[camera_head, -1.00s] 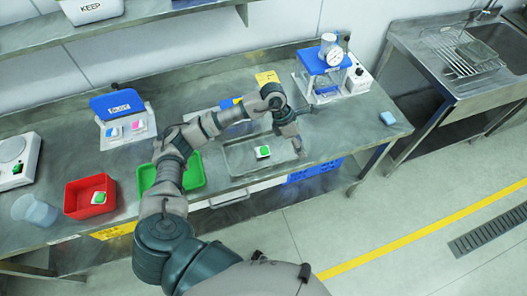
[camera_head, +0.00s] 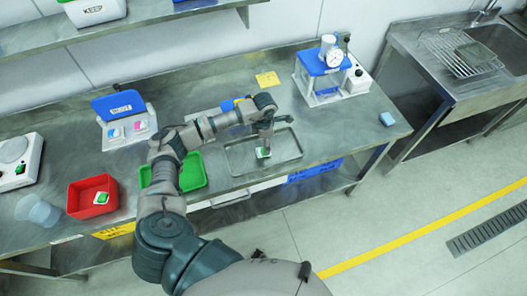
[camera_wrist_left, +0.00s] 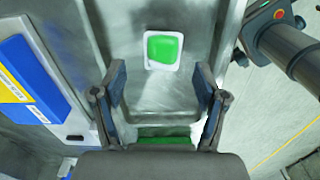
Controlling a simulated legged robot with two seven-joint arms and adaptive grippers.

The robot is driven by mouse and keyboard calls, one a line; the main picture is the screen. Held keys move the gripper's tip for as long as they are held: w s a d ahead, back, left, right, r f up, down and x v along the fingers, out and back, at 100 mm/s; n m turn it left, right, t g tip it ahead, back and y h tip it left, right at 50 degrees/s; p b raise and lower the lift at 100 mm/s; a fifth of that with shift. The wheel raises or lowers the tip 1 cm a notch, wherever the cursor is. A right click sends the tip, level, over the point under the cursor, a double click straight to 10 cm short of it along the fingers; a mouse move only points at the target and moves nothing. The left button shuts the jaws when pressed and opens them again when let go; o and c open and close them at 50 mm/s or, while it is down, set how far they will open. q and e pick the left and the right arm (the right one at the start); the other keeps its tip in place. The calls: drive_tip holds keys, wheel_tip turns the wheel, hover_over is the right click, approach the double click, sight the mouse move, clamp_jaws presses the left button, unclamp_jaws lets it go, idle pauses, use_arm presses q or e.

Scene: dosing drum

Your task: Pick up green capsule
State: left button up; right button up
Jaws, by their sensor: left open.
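A green capsule in a small white square holder (camera_wrist_left: 162,49) lies on the metal tray (camera_head: 232,167); it also shows in the head view (camera_head: 263,153), partly hidden by my gripper. My left gripper (camera_head: 266,143) is above the tray, over the capsule. In the left wrist view my left gripper (camera_wrist_left: 160,95) is open and empty, with its fingers to either side and the capsule centred beyond the tips. A second green capsule (camera_head: 102,198) sits in the red bin (camera_head: 82,185) at the left. My right gripper is not in view.
A green tray (camera_head: 192,172) lies left of the metal tray. A blue-topped device with a gauge (camera_head: 322,68) stands at the back right.

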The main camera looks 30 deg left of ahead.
use_arm(q)
drive_tip(key=f, duration=0.3)
drive_tip(key=f+p, duration=0.1)
drive_tip(key=f, duration=0.1)
drive_tip(key=shift+s+a+f, duration=0.1)
drive_tip(key=shift+s, duration=0.15)
drive_tip(key=c, duration=1)
